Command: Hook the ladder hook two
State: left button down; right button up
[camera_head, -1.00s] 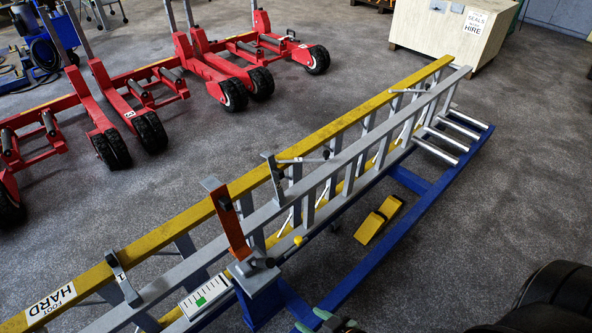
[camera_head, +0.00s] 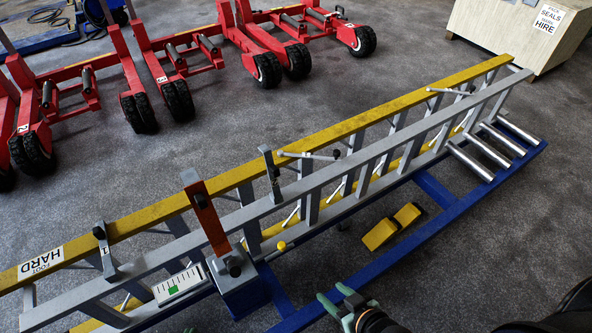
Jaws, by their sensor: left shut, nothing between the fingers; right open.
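A grey ladder (camera_head: 395,138) lies along a yellow-railed ladder (camera_head: 350,124) on a blue frame (camera_head: 470,205). A grey hook-shaped bracket (camera_head: 270,176) with a dark knob stands across the rails near the middle; no number is readable on it. A similar bracket marked 1 (camera_head: 104,250) sits across the rails at the left. An orange upright bracket (camera_head: 206,216) stands between them. My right gripper (camera_head: 335,300) shows at the bottom edge with green-tipped fingers apart and empty, right of and apart from the brackets. My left gripper is not in view.
A thin rod (camera_head: 308,155) extends beside the middle bracket. A blue block (camera_head: 241,290) and a white scale plate (camera_head: 180,284) sit near the orange bracket. Yellow wedges (camera_head: 392,227) lie inside the blue frame. Red wheeled jacks (camera_head: 150,75) and a wooden crate (camera_head: 510,30) stand behind.

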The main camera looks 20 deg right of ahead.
aim_at(276, 196)
jog(key=i+l, duration=0.1)
jog(key=l, duration=0.4)
jog(key=i+l, duration=0.1)
jog(key=l, duration=0.95)
jog(key=i+l, duration=0.15)
jog(key=l, duration=0.35)
